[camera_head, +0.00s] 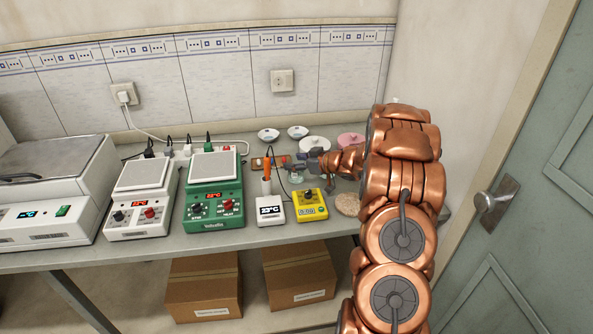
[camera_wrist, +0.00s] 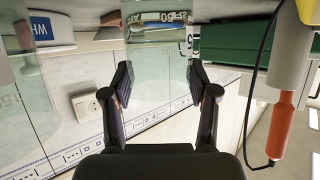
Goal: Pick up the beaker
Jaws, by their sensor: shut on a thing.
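The beaker (camera_wrist: 158,62) is clear glass with printed marks and holds a pale liquid; it shows upside down in the wrist view, between my two gripper fingers. My gripper (camera_wrist: 160,88) is shut on the beaker, one finger on each side of the glass. In the head view my gripper (camera_head: 296,168) is at the bench behind the yellow device, and the beaker (camera_head: 296,178) is small and partly hidden there. I cannot tell whether the beaker touches the bench.
A white meter (camera_head: 270,210) with an orange-topped probe (camera_head: 267,170) and cable stands close by on the left. A yellow device (camera_head: 310,205) stands in front. Green (camera_head: 214,196) and white (camera_head: 142,203) stirrers are farther left. Small dishes (camera_head: 298,132) lie behind.

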